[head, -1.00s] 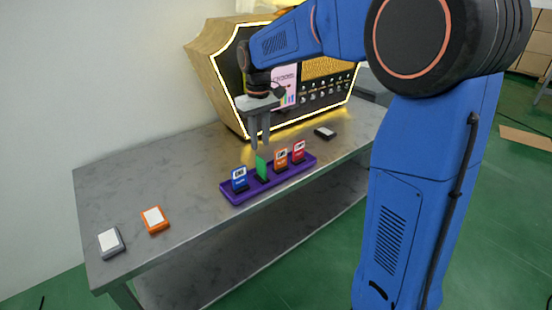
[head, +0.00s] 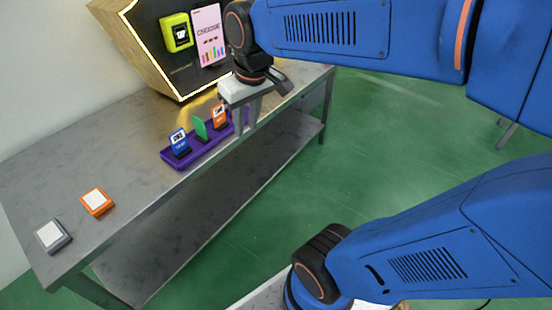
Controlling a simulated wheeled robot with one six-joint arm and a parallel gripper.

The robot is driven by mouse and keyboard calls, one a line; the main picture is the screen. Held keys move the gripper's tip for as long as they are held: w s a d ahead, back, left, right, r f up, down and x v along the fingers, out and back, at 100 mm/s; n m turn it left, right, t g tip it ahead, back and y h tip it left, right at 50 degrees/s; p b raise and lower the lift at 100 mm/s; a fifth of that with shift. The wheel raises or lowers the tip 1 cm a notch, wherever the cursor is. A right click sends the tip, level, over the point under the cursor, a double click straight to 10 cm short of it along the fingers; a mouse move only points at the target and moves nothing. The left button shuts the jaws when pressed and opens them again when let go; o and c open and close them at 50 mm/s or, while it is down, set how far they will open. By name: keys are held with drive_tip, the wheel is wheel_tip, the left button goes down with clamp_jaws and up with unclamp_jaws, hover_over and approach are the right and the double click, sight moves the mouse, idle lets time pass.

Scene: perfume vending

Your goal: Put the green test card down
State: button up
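The green test card (head: 200,127) stands upright in a slot of the purple rack (head: 172,163) on the metal table. A blue card (head: 179,141) stands to its left and an orange card (head: 219,117) to its right, in the same rack. My gripper (head: 245,130) points down at the rack's right end, to the right of the green card and apart from it. Its two fingers are apart with nothing seen between them. The gripper covers the rack's right end, and the red card is not visible now.
An orange pad (head: 97,201) and a grey pad (head: 53,236) with white tops lie on the table's left part. The vending machine (head: 150,45) with its lit edge stands behind the rack. The table top (head: 110,150) between pads and rack is clear.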

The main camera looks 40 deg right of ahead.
drive_tip(key=s+d+f+m+t, duration=0.1)
drive_tip(key=s+f, duration=0.4)
drive_tip(key=s, duration=0.5)
drive_tip(key=shift+s+d+t, duration=0.25)
drive_tip(key=shift+s+t, duration=0.1)
drive_tip(key=shift+t, duration=0.05)
idle(0.8)
